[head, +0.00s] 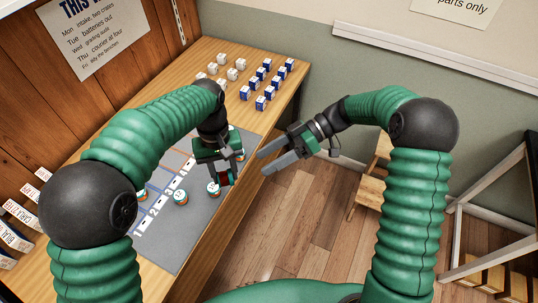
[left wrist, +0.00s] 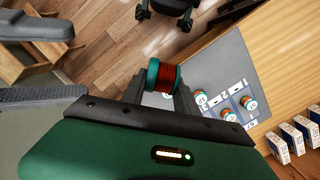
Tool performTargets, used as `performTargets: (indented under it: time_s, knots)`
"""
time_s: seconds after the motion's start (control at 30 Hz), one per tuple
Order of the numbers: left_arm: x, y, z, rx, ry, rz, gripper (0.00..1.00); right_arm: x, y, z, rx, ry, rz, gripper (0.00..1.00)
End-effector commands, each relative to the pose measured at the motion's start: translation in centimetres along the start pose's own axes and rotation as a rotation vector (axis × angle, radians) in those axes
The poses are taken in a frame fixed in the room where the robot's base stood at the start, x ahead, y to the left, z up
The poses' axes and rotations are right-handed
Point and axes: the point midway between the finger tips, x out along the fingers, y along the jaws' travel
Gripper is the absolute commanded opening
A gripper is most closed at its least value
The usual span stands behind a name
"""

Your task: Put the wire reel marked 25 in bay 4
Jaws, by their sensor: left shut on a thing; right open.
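My left gripper (head: 226,178) is over the grey mat (head: 172,255) on the bench. It is shut on a wire reel (left wrist: 164,76) with teal flanges and dark red wire. The number on the held reel cannot be read. On the mat, printed numbers 1 to 4 mark a row of bays; the bay 4 label (head: 181,169) is at the far end. My right gripper (head: 268,160) is open and empty, off the bench's right edge.
Blue-and-white boxes (head: 263,87) and white boxes (head: 222,70) stand at the bench's far end. White-labelled boxes (head: 18,222) line its left side. The bench's right edge drops to a wooden floor (head: 310,220). A wooden stool (head: 372,185) stands at the right.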

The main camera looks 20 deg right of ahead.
Motion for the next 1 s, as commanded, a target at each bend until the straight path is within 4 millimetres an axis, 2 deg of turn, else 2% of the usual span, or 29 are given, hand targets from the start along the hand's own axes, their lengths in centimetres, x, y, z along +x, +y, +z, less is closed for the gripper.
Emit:
performTargets:
  time_s: [0.07, 0.17, 0.5, 0.6, 0.77, 1.0]
  knots:
    - [0.0, -0.1, 0.0, 0.0, 0.0, 0.001, 0.0, 0.0, 0.1, -0.5, -0.035, 0.026, -0.007, 0.67]
    - [0.0, -0.1, 0.0, -0.001, 0.0, 0.001, 0.0, 1.1, 0.1, -0.7, -0.044, 0.031, -0.01, 0.67]
    - [0.0, 0.0, 0.0, 0.0, 0.0, 0.0, 0.0, 8.6, -0.1, -0.7, -0.04, 0.026, -0.012, 0.67]
    - [0.0, 0.0, 0.0, 0.0, 0.0, 0.0, 0.0, 10.2, 0.0, -0.7, -0.041, 0.026, -0.011, 0.67]
    - [0.0, 0.0, 0.0, 0.0, 0.0, 0.0, 0.0, 11.6, 0.0, -0.7, -0.04, 0.026, -0.008, 0.67]
    - [0.0, 0.0, 0.0, 0.0, 0.0, 0.0, 0.0, 11.7, 0.0, -0.8, -0.04, 0.026, -0.007, 0.67]
